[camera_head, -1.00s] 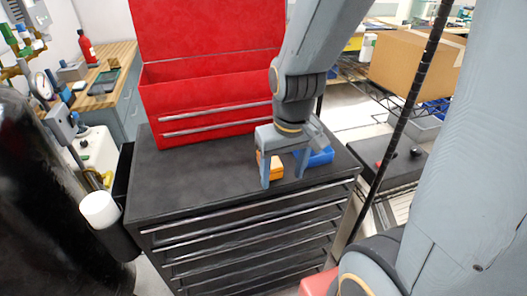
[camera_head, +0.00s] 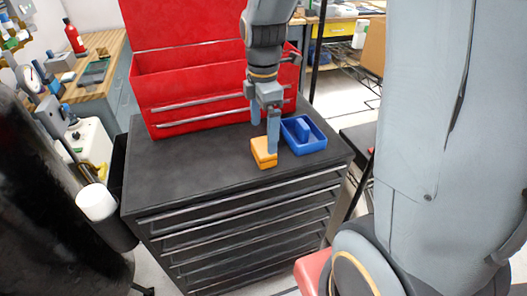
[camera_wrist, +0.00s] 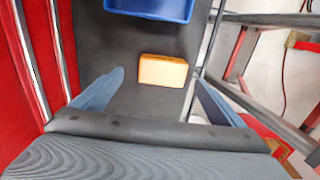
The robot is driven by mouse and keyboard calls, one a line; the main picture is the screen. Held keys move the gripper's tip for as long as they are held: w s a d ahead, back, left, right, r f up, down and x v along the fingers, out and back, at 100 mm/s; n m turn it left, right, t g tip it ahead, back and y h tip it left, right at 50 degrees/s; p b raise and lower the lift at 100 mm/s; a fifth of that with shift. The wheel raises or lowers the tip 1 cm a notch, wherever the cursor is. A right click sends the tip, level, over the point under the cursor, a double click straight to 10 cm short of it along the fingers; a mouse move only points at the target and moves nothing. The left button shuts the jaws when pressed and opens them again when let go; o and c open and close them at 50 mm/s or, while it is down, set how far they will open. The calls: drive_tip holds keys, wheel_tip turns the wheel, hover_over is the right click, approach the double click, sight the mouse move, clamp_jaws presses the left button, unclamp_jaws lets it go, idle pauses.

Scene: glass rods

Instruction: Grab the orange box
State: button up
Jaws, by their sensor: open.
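The orange box (camera_head: 263,153) lies on the black top of the tool cabinet, just in front of the blue tray. My gripper (camera_wrist: 160,80) is open there, with a wide gap and nothing between the fingers.
The blue tray (camera_head: 316,143) sits right of the box, with a blue piece inside. A red toolbox (camera_head: 180,90) stands at the back of the black cabinet top (camera_head: 180,180). The left and front of the top are clear. A white cup (camera_head: 96,202) hangs at the cabinet's left side.

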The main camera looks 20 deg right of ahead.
sight(263, 146)
drive_tip(key=shift+s+a+f+p, duration=0.15)
drive_tip(key=shift+f+p, duration=0.4)
drive_tip(key=shift+f, duration=1.1)
drive_tip(key=shift+s+d+f+p, duration=0.15)
drive_tip(key=shift+f+p, duration=0.4)
drive_tip(key=shift+f, duration=1.1)
drive_tip(key=shift+a, duration=0.1)
drive_tip(key=c, duration=1.2)
drive_tip(key=shift+r, duration=0.1)
